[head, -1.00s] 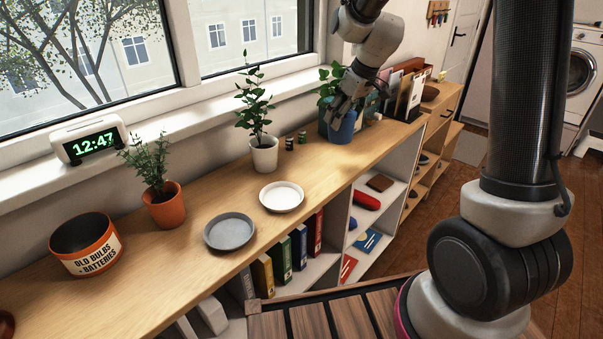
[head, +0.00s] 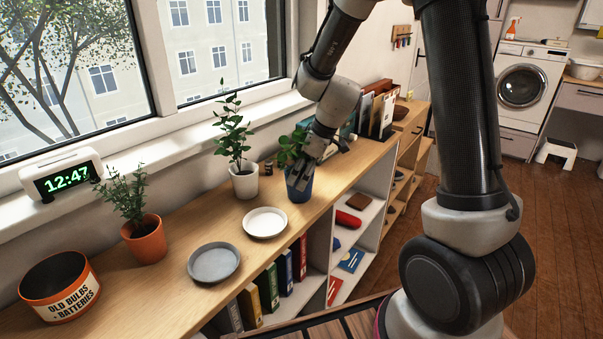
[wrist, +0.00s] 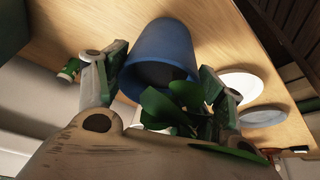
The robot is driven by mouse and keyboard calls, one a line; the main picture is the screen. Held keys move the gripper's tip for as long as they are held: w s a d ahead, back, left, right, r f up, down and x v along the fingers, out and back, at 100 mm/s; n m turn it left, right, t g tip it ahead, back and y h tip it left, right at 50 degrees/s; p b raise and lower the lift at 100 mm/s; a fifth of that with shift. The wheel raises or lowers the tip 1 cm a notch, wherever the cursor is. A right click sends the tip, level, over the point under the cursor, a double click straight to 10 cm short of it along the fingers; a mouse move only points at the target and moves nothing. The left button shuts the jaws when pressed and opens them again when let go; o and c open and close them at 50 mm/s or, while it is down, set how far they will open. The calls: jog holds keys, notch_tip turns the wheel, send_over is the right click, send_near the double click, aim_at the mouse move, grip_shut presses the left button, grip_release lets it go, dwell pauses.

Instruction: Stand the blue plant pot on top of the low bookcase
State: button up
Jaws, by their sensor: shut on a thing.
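The blue plant pot (head: 299,188), with a leafy green plant, is upright at the low bookcase's wooden top (head: 185,222), near its front edge. My gripper (head: 301,177) is shut on the pot from above, with its fingers at the rim. In the wrist view the blue pot (wrist: 163,40) sits between the two fingers of my gripper (wrist: 163,65), and leaves cover part of its opening. I cannot tell whether the pot's base touches the wood.
A white pot (head: 243,182), white saucer (head: 265,223), grey saucer (head: 214,263), terracotta pot (head: 145,241) and battery tin (head: 60,288) stand on the top to the left. Files and a letter rack (head: 377,112) stand beyond. Bare wood lies between these things.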

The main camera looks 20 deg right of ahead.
jog(key=o, duration=1.3)
jog(key=shift+f, duration=0.1)
jog(key=v, duration=1.2)
jog(key=s+d+r+m+h, duration=0.1)
jog(key=s+d+r+m, duration=0.1)
jog(key=s, duration=0.6)
jog(key=s+d+r+m+t+h, duration=0.1)
jog(key=s+d+r+m, duration=0.1)
jog(key=s+d+m, duration=0.3)
jog(key=s+d+r+m+h, duration=0.1)
jog(key=s+d+r+m, duration=0.2)
jog(key=s, duration=0.7)
jog(key=shift+s+d+m+t+h, duration=0.3)
jog(key=shift+m+h, duration=0.1)
jog(key=shift+m, duration=0.5)
